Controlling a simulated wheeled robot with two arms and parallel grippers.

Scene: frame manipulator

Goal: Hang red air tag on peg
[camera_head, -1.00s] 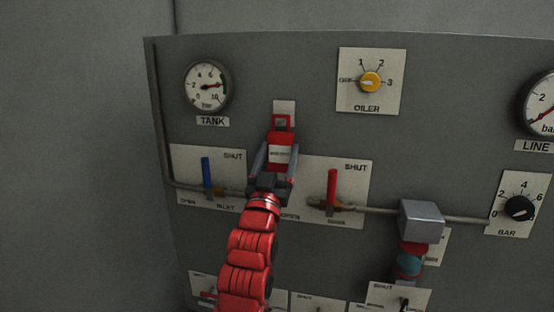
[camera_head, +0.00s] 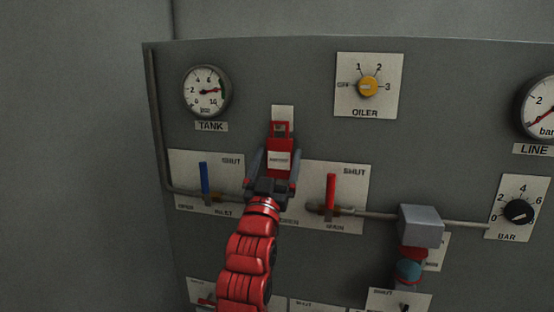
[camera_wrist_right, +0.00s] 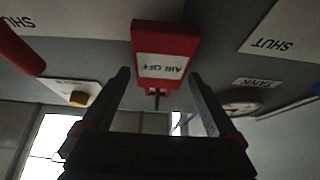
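The red air tag (camera_head: 281,143), with a white label, is upright against the panel in the head view, its holed end up over a white plate (camera_head: 283,112). In the right wrist view the tag (camera_wrist_right: 163,45) shows upside down, reading AIR OFF. A thin dark peg (camera_wrist_right: 157,101) shows at its holed end and seems to pass through the hole. My right gripper (camera_head: 277,160) is around the tag's lower part. Its fingers (camera_wrist_right: 158,74) are spread, with small gaps beside the tag in the wrist view. My left gripper is out of view.
A blue lever (camera_head: 204,177) is left of my right gripper and a red lever (camera_head: 331,190) right of it, close by. The TANK gauge (camera_head: 206,91) and OILER knob (camera_head: 368,87) are above. A grey block (camera_head: 421,225) juts out at right.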

